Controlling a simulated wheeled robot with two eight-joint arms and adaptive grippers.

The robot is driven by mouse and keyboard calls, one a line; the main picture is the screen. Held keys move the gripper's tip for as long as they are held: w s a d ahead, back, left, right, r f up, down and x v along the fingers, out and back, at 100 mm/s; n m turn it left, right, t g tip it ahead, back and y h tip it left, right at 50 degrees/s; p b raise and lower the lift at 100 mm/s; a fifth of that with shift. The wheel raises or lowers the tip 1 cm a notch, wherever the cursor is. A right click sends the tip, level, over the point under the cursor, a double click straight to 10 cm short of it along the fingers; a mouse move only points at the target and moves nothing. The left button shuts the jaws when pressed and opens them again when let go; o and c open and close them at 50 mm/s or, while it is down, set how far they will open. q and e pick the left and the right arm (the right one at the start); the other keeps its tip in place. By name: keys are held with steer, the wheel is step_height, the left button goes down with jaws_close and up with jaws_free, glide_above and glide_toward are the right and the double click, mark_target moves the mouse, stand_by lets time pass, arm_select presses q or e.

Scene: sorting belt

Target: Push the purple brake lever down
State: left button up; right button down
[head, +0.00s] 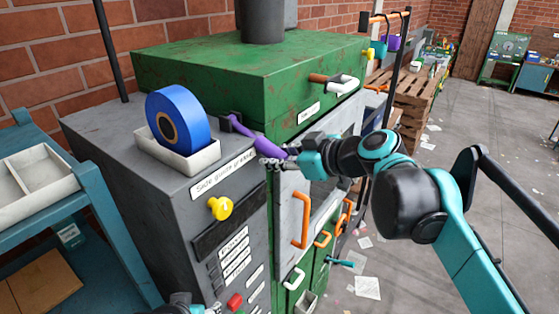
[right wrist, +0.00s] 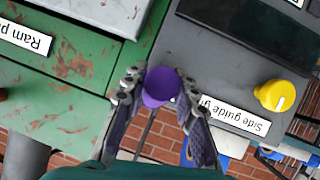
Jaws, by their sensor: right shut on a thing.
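The purple brake lever (head: 250,138) sticks out from a dark mount on top of the grey cabinet, beside the green machine, and slopes down to the right in the head view. My right gripper (head: 272,160) is at its lower, outer end. In the right wrist view the round purple end of the lever (right wrist: 160,86) sits between the two fingers of the right gripper (right wrist: 160,92), which are shut on it. Part of a left gripper (head: 180,305) shows at the bottom edge of the head view; its fingers are mostly cut off.
A blue wheel (head: 178,115) stands in a white tray on the grey cabinet (head: 100,130). A yellow knob (head: 220,208) and a red button (head: 234,301) are on its front. Orange handles (head: 302,220) stick out below my right arm. Free floor lies at the right.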

steer(key=shift+w+a+f+y+b, duration=0.1)
steer(key=shift+a+f+y+b, duration=0.05)
steer(key=shift+f+y+b, duration=0.3)
steer(key=c, duration=1.2)
jaws_free()
steer(key=v, duration=1.1)
steer(key=shift+s, duration=0.45)
